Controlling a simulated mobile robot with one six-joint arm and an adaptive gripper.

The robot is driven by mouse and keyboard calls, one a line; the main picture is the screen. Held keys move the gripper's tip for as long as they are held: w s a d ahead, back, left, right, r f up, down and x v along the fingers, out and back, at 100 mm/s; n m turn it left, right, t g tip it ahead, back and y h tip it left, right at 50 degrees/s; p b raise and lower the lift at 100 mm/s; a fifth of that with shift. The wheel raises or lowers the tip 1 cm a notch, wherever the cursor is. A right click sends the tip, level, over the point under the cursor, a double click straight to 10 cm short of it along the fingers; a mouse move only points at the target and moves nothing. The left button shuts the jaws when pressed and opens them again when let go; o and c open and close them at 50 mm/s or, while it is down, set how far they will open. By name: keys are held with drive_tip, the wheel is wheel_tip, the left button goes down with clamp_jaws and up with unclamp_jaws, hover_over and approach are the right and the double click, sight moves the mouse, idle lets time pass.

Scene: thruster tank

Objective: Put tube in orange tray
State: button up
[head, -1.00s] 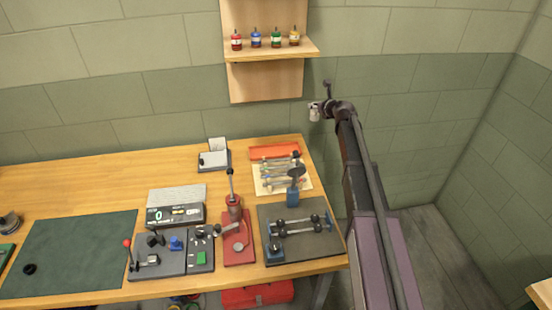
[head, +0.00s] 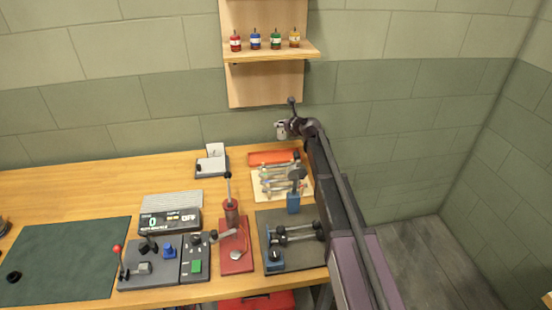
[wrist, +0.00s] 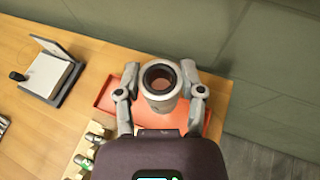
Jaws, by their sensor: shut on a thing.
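My gripper (wrist: 160,95) is shut on the tube (wrist: 164,78), a pale grey cylinder with a dark, reddish-brown hollow end facing the wrist camera. The orange tray (wrist: 208,124) lies on the table behind and below the tube in the wrist view, and the tube and fingers hide its middle. In the head view my gripper (head: 281,129) is above the back right of the table, over the orange tray (head: 273,157). The tube is small and hard to make out there. It appears held clear of the tray.
A pale board with several tools (head: 268,184) lies just in front of the tray. A small grey box with an open lid (head: 211,164) stands to its left. The wall is close behind, with a wooden shelf of small bottles (head: 275,55) above.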

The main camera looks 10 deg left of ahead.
sight(284, 137)
drive_tip(key=shift+f, duration=0.1)
wheel_tip(284, 137, down, 6)
drive_tip(key=b, duration=0.6)
idle(0.3)
drive_tip(key=shift+f+b, duration=1.9)
drive_tip(key=shift+b, duration=0.1)
drive_tip(key=shift+f, duration=0.1)
drive_tip(key=o, duration=1.2)
